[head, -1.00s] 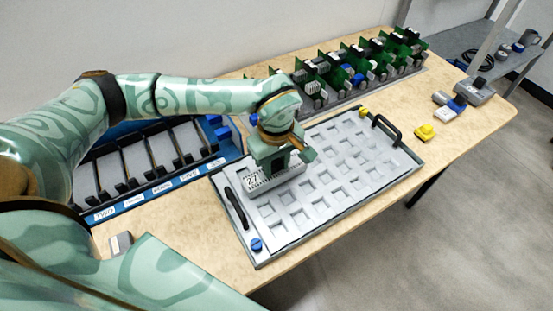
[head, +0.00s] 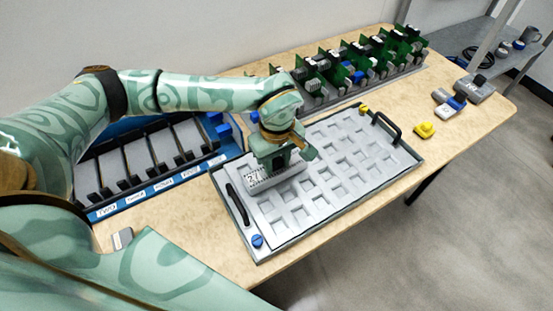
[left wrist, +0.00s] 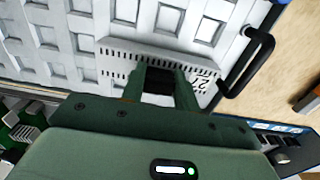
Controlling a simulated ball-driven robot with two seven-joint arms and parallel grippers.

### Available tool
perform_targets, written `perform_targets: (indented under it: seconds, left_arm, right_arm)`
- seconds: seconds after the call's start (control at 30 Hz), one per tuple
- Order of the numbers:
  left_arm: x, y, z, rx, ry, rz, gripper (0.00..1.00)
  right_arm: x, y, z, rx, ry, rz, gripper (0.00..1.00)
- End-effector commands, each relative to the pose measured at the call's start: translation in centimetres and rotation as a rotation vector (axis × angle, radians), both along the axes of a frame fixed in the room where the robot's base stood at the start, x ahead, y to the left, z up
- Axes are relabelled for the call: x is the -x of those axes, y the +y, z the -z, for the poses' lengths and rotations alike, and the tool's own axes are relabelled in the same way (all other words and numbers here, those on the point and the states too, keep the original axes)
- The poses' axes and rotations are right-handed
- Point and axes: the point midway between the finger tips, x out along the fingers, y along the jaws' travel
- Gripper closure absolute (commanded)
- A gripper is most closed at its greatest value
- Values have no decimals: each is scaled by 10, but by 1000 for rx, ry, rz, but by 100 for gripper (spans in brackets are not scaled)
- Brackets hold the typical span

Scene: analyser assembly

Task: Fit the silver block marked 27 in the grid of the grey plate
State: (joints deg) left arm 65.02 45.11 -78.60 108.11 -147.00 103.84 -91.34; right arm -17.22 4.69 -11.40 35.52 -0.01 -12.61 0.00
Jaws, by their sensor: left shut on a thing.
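The silver block marked 27 (head: 257,182) is at the far-left part of the grey plate (head: 320,207), under my left gripper (head: 277,168). My left gripper is shut on the block. In the left wrist view the block (left wrist: 205,82) shows its number and slotted edges between and beside the fingers (left wrist: 160,95), lying along the plate's grid (left wrist: 60,40). The block looks level and low at the plate; I cannot tell whether it is seated in the recesses. The gripper hides part of it. My right gripper is not in view.
A blue rack with slots (head: 158,188) stands left of the plate. A row of green circuit boards (head: 345,72) stands behind it. The plate has black handles (head: 386,128) at both ends. Yellow (head: 425,130) and grey-blue parts (head: 449,104) lie to the right.

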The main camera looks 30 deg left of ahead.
Motion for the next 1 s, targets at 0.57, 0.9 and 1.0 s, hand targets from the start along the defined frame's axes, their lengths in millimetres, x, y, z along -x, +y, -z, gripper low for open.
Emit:
perform_targets:
  seconds: [0.57,0.9,1.0]
  left_arm:
    - [0,0,3,0,0,0,98]
    - [0,0,5,1,-1,0,98]
    - [0,0,5,1,-1,0,53]
  right_arm:
    - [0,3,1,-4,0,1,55]
    - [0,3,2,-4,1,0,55]
    - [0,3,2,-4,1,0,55]
